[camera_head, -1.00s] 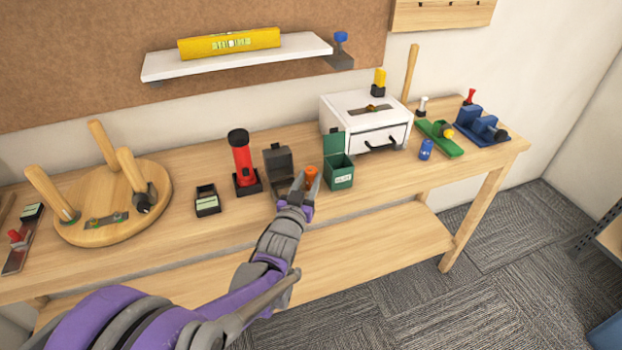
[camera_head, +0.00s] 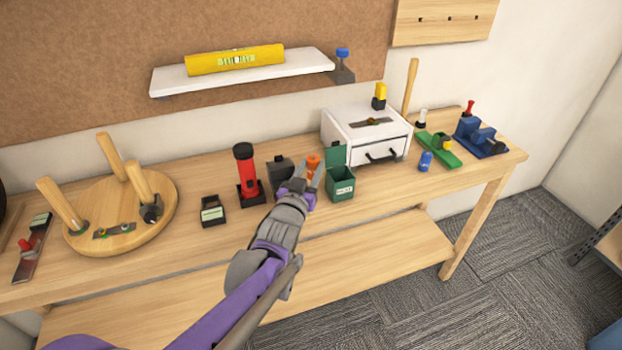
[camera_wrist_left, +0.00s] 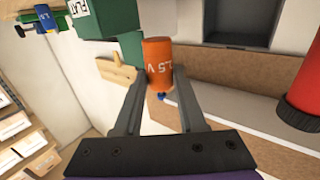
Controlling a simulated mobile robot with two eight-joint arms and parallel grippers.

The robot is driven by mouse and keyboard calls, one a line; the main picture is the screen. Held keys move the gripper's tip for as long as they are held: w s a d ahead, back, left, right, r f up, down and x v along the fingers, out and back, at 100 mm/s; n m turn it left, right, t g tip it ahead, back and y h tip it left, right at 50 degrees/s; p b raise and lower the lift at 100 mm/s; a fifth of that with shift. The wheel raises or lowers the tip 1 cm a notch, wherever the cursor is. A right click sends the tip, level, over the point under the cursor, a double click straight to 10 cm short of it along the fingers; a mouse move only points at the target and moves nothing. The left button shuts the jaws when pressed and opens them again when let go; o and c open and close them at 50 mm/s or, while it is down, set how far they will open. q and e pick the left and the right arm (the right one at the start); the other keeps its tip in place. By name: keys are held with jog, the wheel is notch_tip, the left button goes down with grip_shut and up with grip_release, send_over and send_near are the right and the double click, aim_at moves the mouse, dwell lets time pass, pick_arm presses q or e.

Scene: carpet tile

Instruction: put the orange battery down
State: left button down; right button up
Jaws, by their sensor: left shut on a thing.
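The orange battery (camera_head: 313,162) is held between the fingertips of my left gripper (camera_head: 306,183), just left of the green open-topped box (camera_head: 341,188). In the left wrist view the orange battery (camera_wrist_left: 158,68), marked "1.5 V", sits between the two grey fingers of the left gripper (camera_wrist_left: 160,100). The green box (camera_wrist_left: 105,18), with a label reading "FLAT", is beyond it at the upper left. A dark grey box (camera_head: 281,170) stands behind and left of the gripper, partly hidden by it. My right gripper is not in view.
A red flashlight (camera_head: 246,170) stands left of the dark box, with a small black device (camera_head: 212,212) beside it. A white drawer unit (camera_head: 365,138) and a blue battery (camera_head: 425,162) are to the right. A round wooden stool (camera_head: 120,215) lies upturned at left.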

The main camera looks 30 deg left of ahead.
pick_arm(q)
notch_tip(320, 180, up, 2)
jog(key=shift+r, duration=0.1)
jog(key=shift+w+d+p, duration=0.25)
jog(key=shift+p, duration=0.2)
jog(key=w+d+m+h+p, duration=0.1)
jog(key=w+d+h+p, duration=0.1)
jog(key=w+d+p, duration=0.2)
jog(key=w+d+f+m+h+p, duration=0.1)
jog(key=w+d+p, duration=0.4)
jog(key=d, duration=0.5)
jog(key=shift+w+m+h+p, duration=0.15)
jog(key=shift+m+h+p, duration=0.15)
jog(key=shift+h+p, duration=0.35)
jog(key=shift+a, duration=0.15)
